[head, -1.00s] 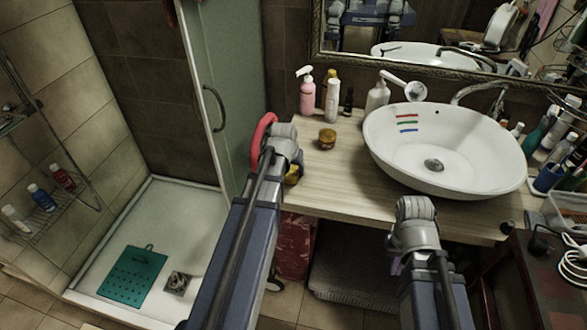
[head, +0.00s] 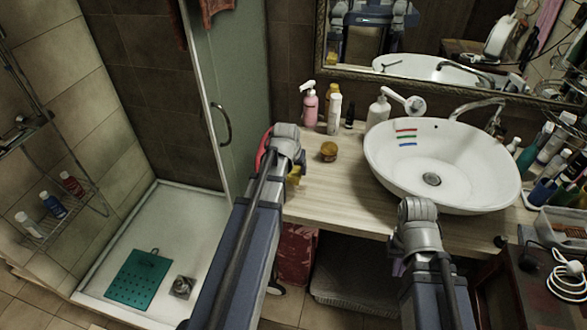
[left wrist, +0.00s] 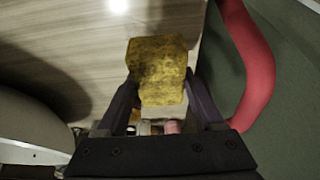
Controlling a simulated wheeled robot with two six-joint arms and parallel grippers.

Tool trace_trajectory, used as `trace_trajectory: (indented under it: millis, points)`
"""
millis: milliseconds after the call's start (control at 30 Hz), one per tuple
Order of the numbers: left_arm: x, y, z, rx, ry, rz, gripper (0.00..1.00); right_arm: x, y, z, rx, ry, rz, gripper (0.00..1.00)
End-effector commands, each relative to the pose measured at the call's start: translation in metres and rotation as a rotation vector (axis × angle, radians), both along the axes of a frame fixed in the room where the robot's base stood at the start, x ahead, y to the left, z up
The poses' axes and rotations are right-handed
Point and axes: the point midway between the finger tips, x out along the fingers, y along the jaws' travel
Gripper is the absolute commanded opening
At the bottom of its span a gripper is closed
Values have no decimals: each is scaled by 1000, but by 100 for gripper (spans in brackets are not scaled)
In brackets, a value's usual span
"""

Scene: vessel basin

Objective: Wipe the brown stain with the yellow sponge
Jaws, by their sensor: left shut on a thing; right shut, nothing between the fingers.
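The yellow sponge (left wrist: 160,70) is between the fingers of my left gripper (left wrist: 160,95) in the left wrist view, with dark patches on its face. In the head view a small part of the sponge (head: 294,182) shows beside my left wrist, at the left end of the wooden counter. My right gripper (head: 398,266) is shut and empty, mostly hidden behind its own wrist, in front of the counter below the basin.
The white basin (head: 475,190) stands on the wooden counter (head: 335,195). A red curved thing (left wrist: 252,65) lies close to my left gripper. The counter's front-left area is clear.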

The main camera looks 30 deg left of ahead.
Motion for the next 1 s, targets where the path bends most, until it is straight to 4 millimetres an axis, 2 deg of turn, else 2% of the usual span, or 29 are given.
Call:
trace_trajectory:
  millis: [167,500,1000]
  points:
    - [0,0,5,0,0,0,24,0,0,5,0,0,0,0]
    - [0,0,32,0,0,0,24,0,0,32,0,0,0,0]
    - [0,0,30,0,0,0,24,0,0,30,0,0,0,0]
